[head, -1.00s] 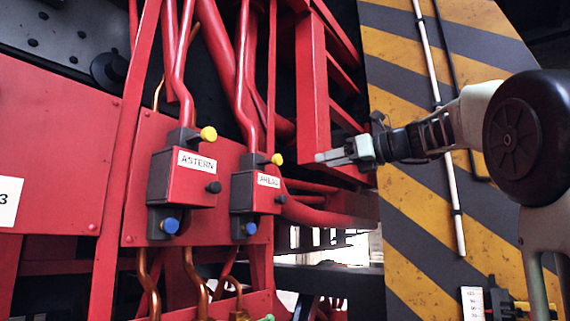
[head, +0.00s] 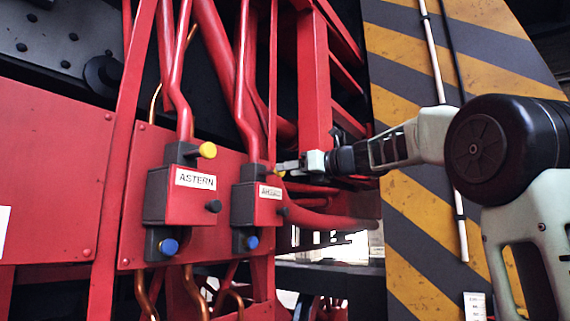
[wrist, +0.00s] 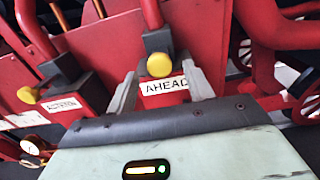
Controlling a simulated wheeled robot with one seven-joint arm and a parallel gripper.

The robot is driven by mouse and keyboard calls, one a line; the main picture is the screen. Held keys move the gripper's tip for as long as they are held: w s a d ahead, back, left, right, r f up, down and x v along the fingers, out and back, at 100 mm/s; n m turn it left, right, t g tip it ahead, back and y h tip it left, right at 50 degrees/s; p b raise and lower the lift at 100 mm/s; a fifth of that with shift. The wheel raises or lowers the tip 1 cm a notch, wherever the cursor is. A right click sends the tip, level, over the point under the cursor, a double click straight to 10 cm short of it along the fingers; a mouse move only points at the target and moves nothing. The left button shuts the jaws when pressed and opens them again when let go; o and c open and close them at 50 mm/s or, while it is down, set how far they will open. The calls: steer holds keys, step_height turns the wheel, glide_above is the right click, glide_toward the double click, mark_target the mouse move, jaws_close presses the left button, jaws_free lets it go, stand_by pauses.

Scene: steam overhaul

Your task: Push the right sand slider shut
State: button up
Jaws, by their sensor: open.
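The right slider box (head: 258,205) is a red and dark grey block labelled AHEAD, on a red panel. Its yellow knob (wrist: 160,65) sits on a dark stem at the top of the box. In the head view that knob is mostly hidden by my gripper. A black knob (head: 283,211) sticks out at its side and a blue knob (head: 251,242) at its bottom. My gripper (wrist: 160,76) is open and empty. Its two fingers point at the AHEAD box, one each side of the yellow knob in the wrist view. I cannot tell whether they touch it.
The similar ASTERN box (head: 190,198), with its yellow knob (head: 207,150), is close on the left. Red pipes (head: 243,80) run down to both boxes. A red frame post (head: 313,85) stands behind my gripper. A striped panel (head: 410,220) is on the right.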

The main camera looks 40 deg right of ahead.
mark_target(274, 172)
steer(key=shift+p+x, duration=0.35)
steer(key=shift+x, duration=1)
jaws_close()
steer(key=shift+p+x, duration=0.75)
steer(key=shift+x, duration=1.15)
steer(key=shift+s, duration=0.1)
jaws_free()
